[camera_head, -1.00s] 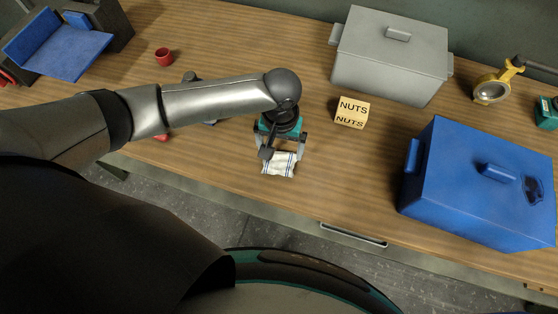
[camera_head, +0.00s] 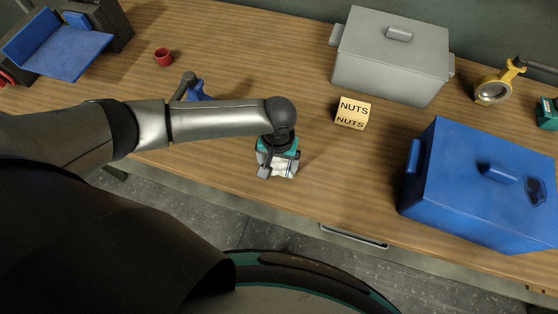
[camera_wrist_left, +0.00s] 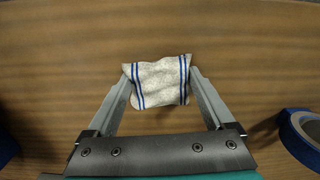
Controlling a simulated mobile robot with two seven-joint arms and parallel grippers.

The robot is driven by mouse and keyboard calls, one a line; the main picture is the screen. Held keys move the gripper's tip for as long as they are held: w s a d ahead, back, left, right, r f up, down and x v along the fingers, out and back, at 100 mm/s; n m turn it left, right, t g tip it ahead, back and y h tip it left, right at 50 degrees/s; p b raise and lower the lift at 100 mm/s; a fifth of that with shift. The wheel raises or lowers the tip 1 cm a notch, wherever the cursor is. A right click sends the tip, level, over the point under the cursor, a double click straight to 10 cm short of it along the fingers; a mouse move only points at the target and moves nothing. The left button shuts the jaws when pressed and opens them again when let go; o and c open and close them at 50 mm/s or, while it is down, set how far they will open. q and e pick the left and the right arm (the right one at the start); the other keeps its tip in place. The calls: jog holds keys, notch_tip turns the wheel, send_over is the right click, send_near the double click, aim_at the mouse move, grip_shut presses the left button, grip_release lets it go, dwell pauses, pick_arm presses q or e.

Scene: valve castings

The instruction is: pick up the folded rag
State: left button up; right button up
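The folded rag (camera_head: 281,168) is white with blue stripes and is near the front edge of the wooden table. My left gripper (camera_head: 281,167) is over it, pointing down, and hides part of it in the head view. In the left wrist view the rag (camera_wrist_left: 160,82) is between the two fingertips (camera_wrist_left: 160,80), which touch its left and right sides; its cloth looks slightly puckered. The fingers are closed on the rag. I cannot tell whether it is clear of the table. My right gripper is not in view.
A yellow NUTS box (camera_head: 352,113) is right of the gripper, before a grey lidded bin (camera_head: 390,60). A blue lidded box (camera_head: 480,190) stands at right. A red cup (camera_head: 163,57) is at back left. A blue tape roll (camera_wrist_left: 300,135) shows in the wrist view.

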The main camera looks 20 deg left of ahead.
aim_at(278, 165)
pick_arm(q)
jog(key=c, duration=0.7)
jog(key=shift+r, duration=0.1)
notch_tip(278, 165, up, 20)
jog(key=p, duration=0.3)
